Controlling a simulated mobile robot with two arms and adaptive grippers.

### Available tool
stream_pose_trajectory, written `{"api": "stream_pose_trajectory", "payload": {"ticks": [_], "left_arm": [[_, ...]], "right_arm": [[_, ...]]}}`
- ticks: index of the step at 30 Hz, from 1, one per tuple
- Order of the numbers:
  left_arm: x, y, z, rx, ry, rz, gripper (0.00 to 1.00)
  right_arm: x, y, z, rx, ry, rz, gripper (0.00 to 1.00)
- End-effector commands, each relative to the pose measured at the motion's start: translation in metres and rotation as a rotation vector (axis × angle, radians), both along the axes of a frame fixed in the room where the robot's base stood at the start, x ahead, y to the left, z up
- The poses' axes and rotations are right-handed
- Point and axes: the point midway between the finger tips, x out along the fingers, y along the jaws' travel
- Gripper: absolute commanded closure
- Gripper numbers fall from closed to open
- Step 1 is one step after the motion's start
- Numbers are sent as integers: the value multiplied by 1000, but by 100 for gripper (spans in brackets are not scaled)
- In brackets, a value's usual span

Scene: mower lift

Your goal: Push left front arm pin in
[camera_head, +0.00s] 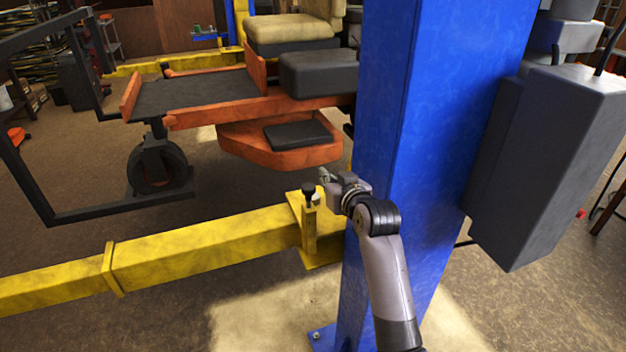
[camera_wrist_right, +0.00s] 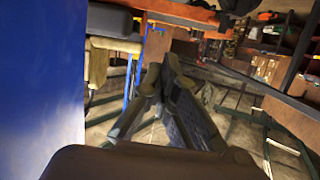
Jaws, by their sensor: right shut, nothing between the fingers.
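The arm pin (camera_head: 309,191) has a black knob and stands upright on the yellow lift arm (camera_head: 200,241), near the blue post (camera_head: 425,130). My right gripper (camera_head: 325,178) is just to the right of the knob and slightly above it in the head view. I cannot tell whether it touches the pin. In the right wrist view the fingers (camera_wrist_right: 155,78) come together and hold nothing. The pin cannot be made out in that view. My left gripper is not in view.
The blue post stands close beside my right arm, with a dark box (camera_head: 550,160) on its right side. An orange mower (camera_head: 280,145) hangs raised behind the yellow arm. A black frame with a caster wheel (camera_head: 155,168) is at left. The floor in front of the yellow arm is clear.

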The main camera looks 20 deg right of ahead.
Motion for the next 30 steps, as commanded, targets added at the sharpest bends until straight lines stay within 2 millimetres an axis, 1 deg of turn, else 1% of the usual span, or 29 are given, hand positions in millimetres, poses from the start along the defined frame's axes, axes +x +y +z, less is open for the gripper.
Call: {"api": "stream_pose_trajectory", "payload": {"ticks": [5, 12, 19, 20, 21, 24, 30], "left_arm": [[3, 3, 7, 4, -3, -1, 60], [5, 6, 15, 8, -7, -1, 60], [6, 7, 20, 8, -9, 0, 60], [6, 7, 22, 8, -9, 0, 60], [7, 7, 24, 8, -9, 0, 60], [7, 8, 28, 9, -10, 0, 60], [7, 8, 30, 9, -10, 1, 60]], "right_arm": [[23, 1, -4, 2, 2, 1, 100], [61, 3, -14, 1, 2, 1, 100], [91, 4, -23, 1, 2, 0, 100], [92, 4, -28, 1, 5, 0, 100], [91, 5, -36, 2, 7, 1, 100], [90, 5, -49, 0, 4, 0, 100], [90, 5, -63, 0, 1, 0, 100]]}}
